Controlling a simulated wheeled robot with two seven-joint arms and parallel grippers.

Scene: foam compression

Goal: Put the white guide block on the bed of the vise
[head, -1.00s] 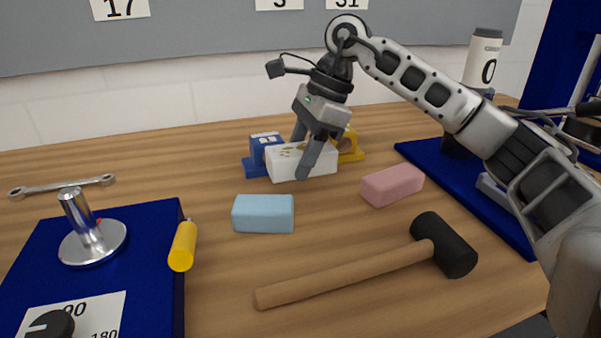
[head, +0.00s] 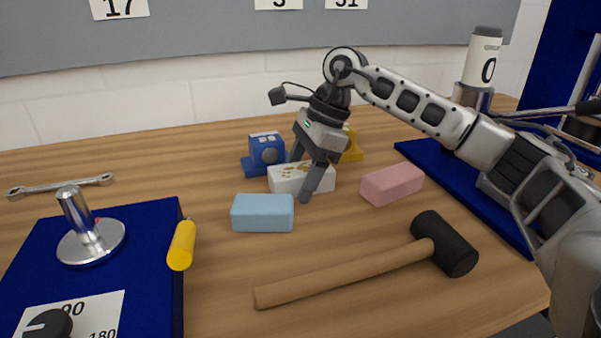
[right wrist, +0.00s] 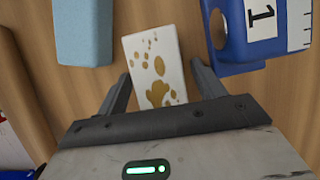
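The white guide block (head: 288,181), with brown blotches on top, is in front of the vise's blue jaw (head: 264,152) and yellow jaw (head: 352,148). It looks low, at or close to the table, nearer to me than the jaws. My right gripper (head: 306,178) points down around it. In the right wrist view the block (right wrist: 152,62) lies between the spread fingers (right wrist: 162,78), with gaps beside it, and the blue jaw (right wrist: 235,38) is to its right. The vise bed is hidden behind the block and gripper. My left gripper is out of view.
A light blue block (head: 262,213) lies in front of the guide block and a pink block (head: 392,184) to its right. A mallet (head: 350,274) lies nearer. Blue-based devices stand left (head: 150,225) and right (head: 500,215). A yellow cylinder (head: 181,245) is beside the left base.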

